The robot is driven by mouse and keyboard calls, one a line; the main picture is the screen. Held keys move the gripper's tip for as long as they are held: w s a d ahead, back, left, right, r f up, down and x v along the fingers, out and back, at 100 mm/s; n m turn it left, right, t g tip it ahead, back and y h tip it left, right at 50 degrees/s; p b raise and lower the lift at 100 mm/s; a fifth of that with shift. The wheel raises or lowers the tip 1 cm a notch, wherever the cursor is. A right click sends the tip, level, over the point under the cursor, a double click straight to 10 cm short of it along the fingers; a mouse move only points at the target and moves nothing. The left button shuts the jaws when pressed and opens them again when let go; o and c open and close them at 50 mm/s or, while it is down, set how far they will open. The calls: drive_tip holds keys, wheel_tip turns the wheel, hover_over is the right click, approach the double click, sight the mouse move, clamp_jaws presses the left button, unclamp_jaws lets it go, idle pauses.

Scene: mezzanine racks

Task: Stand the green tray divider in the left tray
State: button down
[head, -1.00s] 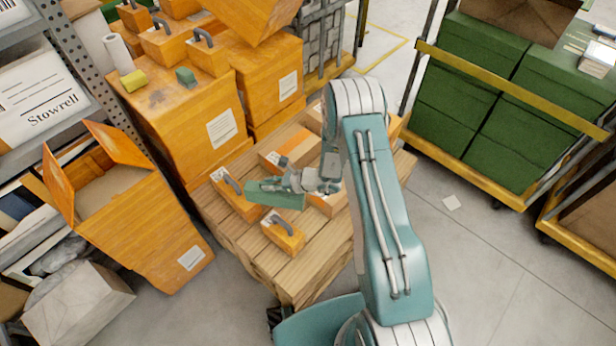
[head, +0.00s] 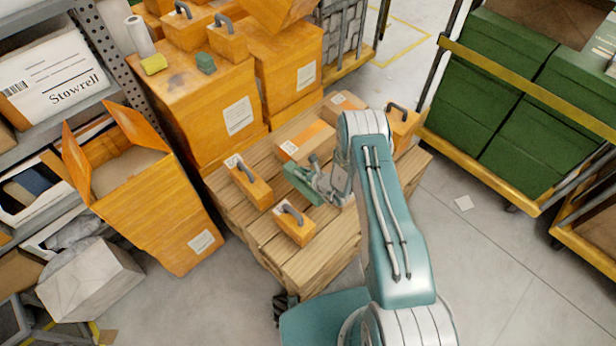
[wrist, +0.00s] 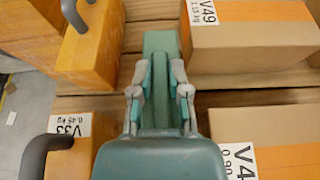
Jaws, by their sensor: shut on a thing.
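The green tray divider (head: 303,184) is a flat green piece held above the wooden pallet. In the wrist view the divider (wrist: 160,48) points straight ahead between the two fingers. My gripper (head: 322,181) is shut on its near end; the fingers also show in the wrist view (wrist: 160,90). The divider's near end is partly hidden by the fingers and my wrist. It is over the gap between the orange handled blocks and the cardboard boxes. I cannot make out the left tray for certain in either view.
The pallet (head: 308,268) carries orange handled blocks (head: 295,225) and cardboard boxes (head: 304,140). Tall orange boxes (head: 215,120) stand behind it. An open orange box (head: 165,225) and a shelf are left; a cart with green boxes (head: 535,155) is right. Floor between pallet and cart is mostly clear.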

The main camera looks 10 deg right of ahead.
sight(302, 181)
drive_tip(key=shift+f, duration=3.1)
drive_tip(key=c, duration=0.6)
unclamp_jaws()
